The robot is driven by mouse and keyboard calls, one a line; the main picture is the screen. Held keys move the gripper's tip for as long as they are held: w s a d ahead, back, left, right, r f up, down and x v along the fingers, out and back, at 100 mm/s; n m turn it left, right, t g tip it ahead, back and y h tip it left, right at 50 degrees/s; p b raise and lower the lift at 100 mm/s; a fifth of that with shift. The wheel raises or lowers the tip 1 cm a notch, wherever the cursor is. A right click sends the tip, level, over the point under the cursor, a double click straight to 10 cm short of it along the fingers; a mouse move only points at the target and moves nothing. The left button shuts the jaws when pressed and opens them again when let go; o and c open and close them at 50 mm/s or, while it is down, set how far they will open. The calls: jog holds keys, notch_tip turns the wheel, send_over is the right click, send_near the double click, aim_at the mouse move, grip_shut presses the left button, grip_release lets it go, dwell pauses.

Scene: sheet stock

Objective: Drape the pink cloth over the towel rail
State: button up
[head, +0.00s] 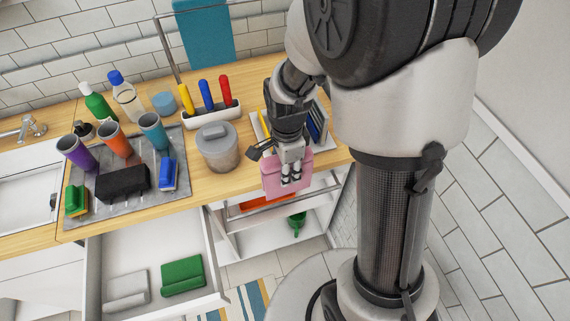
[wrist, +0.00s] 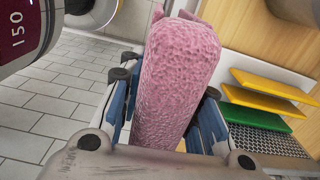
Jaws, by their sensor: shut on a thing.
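The pink cloth (head: 272,181) hangs folded from my gripper (head: 291,176) at the front edge of the counter in the head view. In the wrist view the pink cloth (wrist: 178,80) fills the space between the two fingers, which are shut on it. The towel rail (head: 166,48) is a thin grey frame at the back of the counter. A teal cloth (head: 205,32) hangs on it. The rail's right part is out of view or behind my arm. My gripper is in front of the rail and to its right, well apart from it.
A lidded grey canister (head: 217,147) stands just left of my gripper. Behind it is a white holder (head: 212,117) with coloured handles. A tray (head: 130,193) with tumblers and sponges lies left. An open drawer (head: 150,252) juts out below. Upright boards (head: 318,122) stand right of my gripper.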

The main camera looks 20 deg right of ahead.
dwell(0.5)
jog(key=b, duration=0.5)
send_over(286, 201)
notch_tip(286, 201, down, 6)
jog(key=shift+f, duration=0.15)
dwell(0.4)
jog(key=shift+f, duration=0.3)
dwell(0.4)
jog(key=shift+f+b, duration=0.95)
jog(key=shift+f, duration=0.25)
jog(key=shift+f, duration=0.1)
jog(key=shift+f+b, duration=2)
jog(key=shift+f, duration=0.55)
